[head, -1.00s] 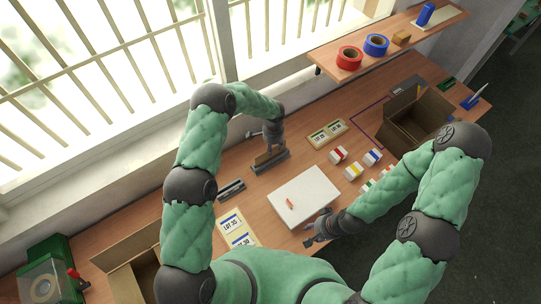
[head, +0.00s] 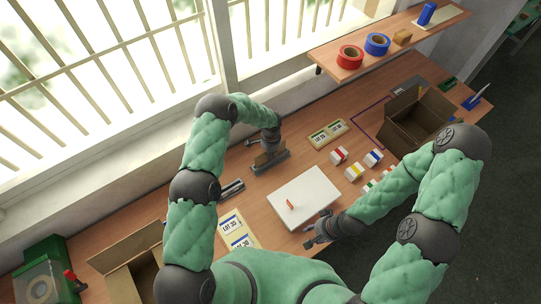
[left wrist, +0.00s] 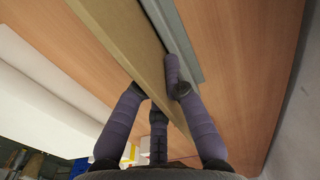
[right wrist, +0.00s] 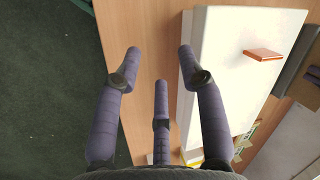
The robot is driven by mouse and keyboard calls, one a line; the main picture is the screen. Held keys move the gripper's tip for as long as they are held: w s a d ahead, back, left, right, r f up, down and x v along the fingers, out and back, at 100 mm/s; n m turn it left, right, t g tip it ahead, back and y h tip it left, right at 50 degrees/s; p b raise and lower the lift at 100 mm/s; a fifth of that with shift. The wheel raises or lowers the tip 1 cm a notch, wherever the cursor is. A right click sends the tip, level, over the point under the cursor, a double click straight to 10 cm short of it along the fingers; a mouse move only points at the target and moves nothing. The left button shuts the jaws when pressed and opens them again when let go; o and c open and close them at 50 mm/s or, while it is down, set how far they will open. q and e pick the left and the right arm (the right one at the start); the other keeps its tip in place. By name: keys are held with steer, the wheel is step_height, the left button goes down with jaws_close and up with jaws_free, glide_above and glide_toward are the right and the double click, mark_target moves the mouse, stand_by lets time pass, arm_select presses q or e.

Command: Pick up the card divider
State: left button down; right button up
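The card divider (head: 265,158) is a thin brown board standing on edge in a dark grey slotted holder (head: 273,165) near the window side of the bench. My left gripper (head: 270,146) is over it from above. In the left wrist view the tan board (left wrist: 132,45) runs between the fingers of my left gripper (left wrist: 157,85), which are drawn in on both sides of it; the board hides part of the left finger. The divider still sits at the holder. My right gripper (head: 316,241) is open and empty beside the white box; its spread fingers show in the right wrist view (right wrist: 160,55).
The white box (head: 301,213) carries a small orange piece (head: 291,204). An open cardboard box (head: 412,132) stands at the right, another (head: 113,262) at the lower left. Small coloured-striped boxes (head: 353,172) and label cards (head: 234,229) lie around. A shelf (head: 331,56) overhangs the back.

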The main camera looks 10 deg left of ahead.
stand_by(0.4)
arm_select(q)
steer(key=shift+r, duration=0.5)
step_height(320, 180, up, 2)
steer(key=shift+r+p, duration=0.15)
steer(key=shift+p, duration=0.55)
steer(key=s+d+r+p, duration=0.2)
steer(key=s+d+r, duration=0.7)
steer(key=s, duration=0.1)
steer(key=shift+s+r, duration=0.35)
steer(key=shift+d, duration=0.1)
